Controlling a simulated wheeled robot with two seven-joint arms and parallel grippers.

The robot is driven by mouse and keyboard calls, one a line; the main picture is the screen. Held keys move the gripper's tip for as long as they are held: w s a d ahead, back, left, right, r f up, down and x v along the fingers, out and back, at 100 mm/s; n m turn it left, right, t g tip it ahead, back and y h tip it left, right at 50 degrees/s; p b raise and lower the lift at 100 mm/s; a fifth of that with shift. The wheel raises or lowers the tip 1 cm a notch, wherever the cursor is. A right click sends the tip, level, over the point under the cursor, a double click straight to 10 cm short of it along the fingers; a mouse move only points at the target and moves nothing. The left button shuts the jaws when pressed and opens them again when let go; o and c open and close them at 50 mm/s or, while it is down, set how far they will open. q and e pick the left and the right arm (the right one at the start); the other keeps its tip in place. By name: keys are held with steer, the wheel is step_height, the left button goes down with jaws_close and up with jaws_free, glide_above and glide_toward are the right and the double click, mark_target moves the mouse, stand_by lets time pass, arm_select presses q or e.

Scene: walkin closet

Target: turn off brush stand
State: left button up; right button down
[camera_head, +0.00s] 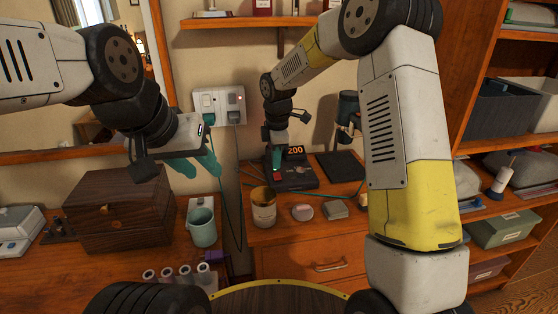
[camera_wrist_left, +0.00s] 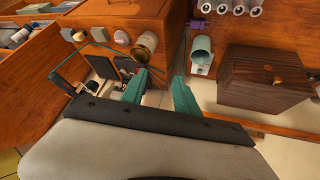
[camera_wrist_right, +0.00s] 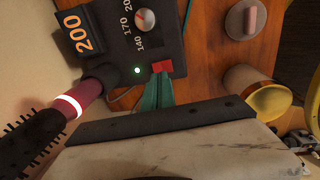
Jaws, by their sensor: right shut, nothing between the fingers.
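The brush stand (camera_head: 292,180) is a black base on the right-hand wooden cabinet, with an orange "200" on its display. In the right wrist view the stand (camera_wrist_right: 108,40) shows a dial, a lit green light (camera_wrist_right: 137,70) and a red switch (camera_wrist_right: 162,66). A dark red brush (camera_wrist_right: 62,118) with black bristles and a bright ring rises from it. My right gripper (camera_head: 277,165) is shut and empty, its teal tips (camera_wrist_right: 158,92) right at the red switch; I cannot tell whether they touch. My left gripper (camera_head: 195,163) is open and empty in the air, also seen in its wrist view (camera_wrist_left: 160,88).
A wooden box (camera_head: 120,215) and a teal mug (camera_head: 202,222) stand on the left cabinet. A tin (camera_head: 263,208) and small round items sit in front of the stand. A wall outlet (camera_head: 220,103) has cords hanging down. Shelves with bins (camera_head: 503,228) are at right.

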mark_target(277, 179)
step_height(277, 179, up, 11)
steer(key=s, duration=0.1)
steer(key=shift+f, duration=0.2)
